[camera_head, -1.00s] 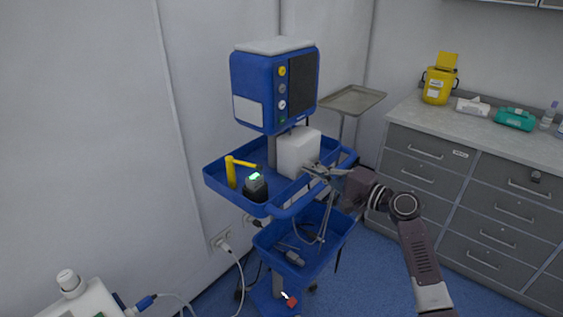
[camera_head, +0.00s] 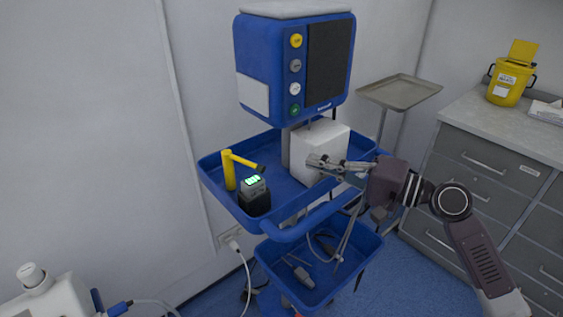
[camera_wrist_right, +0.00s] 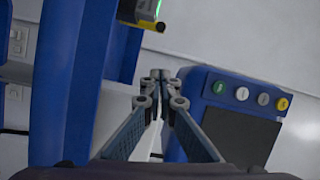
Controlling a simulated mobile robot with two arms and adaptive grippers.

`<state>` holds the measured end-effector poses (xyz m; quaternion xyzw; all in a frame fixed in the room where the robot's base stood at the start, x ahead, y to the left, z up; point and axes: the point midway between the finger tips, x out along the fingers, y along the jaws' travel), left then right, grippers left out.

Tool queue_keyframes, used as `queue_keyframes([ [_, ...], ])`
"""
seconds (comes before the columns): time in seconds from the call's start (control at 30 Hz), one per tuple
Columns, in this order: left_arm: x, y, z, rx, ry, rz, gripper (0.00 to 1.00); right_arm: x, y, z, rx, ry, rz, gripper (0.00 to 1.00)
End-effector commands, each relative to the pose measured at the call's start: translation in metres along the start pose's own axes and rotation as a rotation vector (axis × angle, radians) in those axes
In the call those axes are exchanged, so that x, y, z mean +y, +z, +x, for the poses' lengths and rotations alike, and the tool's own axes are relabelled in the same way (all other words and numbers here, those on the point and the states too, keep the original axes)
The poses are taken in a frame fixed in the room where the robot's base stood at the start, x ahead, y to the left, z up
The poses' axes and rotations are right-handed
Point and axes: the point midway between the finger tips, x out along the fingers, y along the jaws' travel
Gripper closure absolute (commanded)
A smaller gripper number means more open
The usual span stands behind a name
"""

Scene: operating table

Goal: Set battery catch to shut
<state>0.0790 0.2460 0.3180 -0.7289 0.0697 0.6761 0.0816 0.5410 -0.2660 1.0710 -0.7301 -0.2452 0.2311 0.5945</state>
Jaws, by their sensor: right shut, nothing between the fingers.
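A dark battery-like block with a lit green display (camera_head: 256,187) stands upright on the upper blue tray of the cart. A yellow L-shaped piece (camera_head: 229,171) with a dark tip stands beside it. I cannot make out a separate catch or its position. In the right wrist view, a green glow (camera_wrist_right: 157,6) and a yellow bar (camera_wrist_right: 143,20) show at the top edge, cut off. My right gripper (camera_head: 312,162) is shut and empty, in front of the white box and to the right of the block, apart from it. My left gripper is not in view.
The white box (camera_head: 322,147) stands on the upper tray (camera_head: 285,207). A blue monitor (camera_head: 262,62) rises above it and also shows in the right wrist view (camera_wrist_right: 235,112). A lower blue tray (camera_head: 345,267) holds loose tools. A metal tray (camera_head: 400,92) and grey drawers (camera_head: 490,182) are to the right.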

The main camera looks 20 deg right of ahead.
Motion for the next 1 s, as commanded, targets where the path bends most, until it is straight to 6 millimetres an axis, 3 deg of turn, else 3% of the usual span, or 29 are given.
queue_keyframes([
  [0.33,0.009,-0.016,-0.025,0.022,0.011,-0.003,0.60,-0.005,-0.001,0.066,0.000,-0.003,0.000,1.00],
  [0.6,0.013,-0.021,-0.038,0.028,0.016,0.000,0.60,-0.001,0.034,0.072,-0.001,0.001,0.001,1.00],
  [1.0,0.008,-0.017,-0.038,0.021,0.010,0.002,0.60,0.000,0.039,0.073,0.001,0.001,-0.001,1.00],
])
